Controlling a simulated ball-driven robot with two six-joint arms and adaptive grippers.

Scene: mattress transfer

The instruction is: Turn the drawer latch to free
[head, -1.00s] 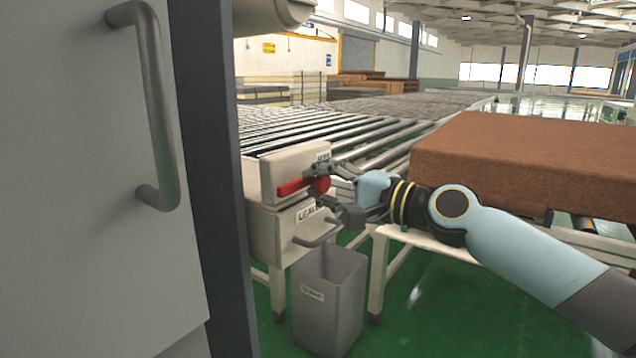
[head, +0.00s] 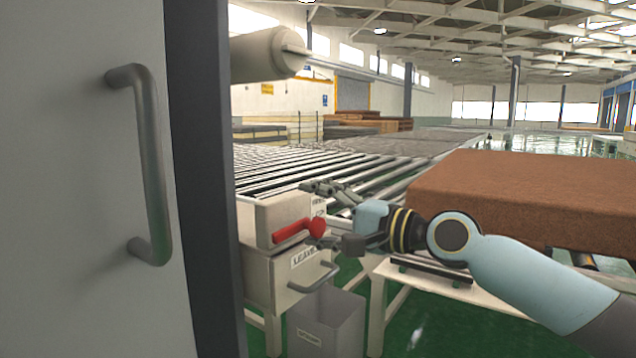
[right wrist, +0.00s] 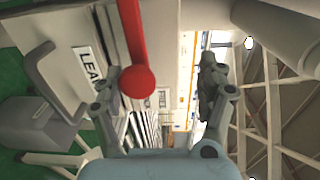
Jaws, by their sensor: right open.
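The red latch (head: 297,232) is on the front of the cream box (head: 260,215). Its lever points left and slightly down from a round hub. Below it is the drawer (head: 275,280) with a "LEAVE" label and a grey bar handle (head: 315,277). My right gripper (head: 314,213) is open beside the hub, one finger above it and one below. In the right wrist view the latch (right wrist: 133,45) lies between the spread fingers, nearer the left finger; contact cannot be told. My left gripper is not in view.
A grey bin (head: 327,325) stands below the drawer. A brown mattress block (head: 530,195) lies on the conveyor at right. A large pale door with a handle (head: 150,165) fills the left side. Roller conveyors (head: 300,165) run behind the box.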

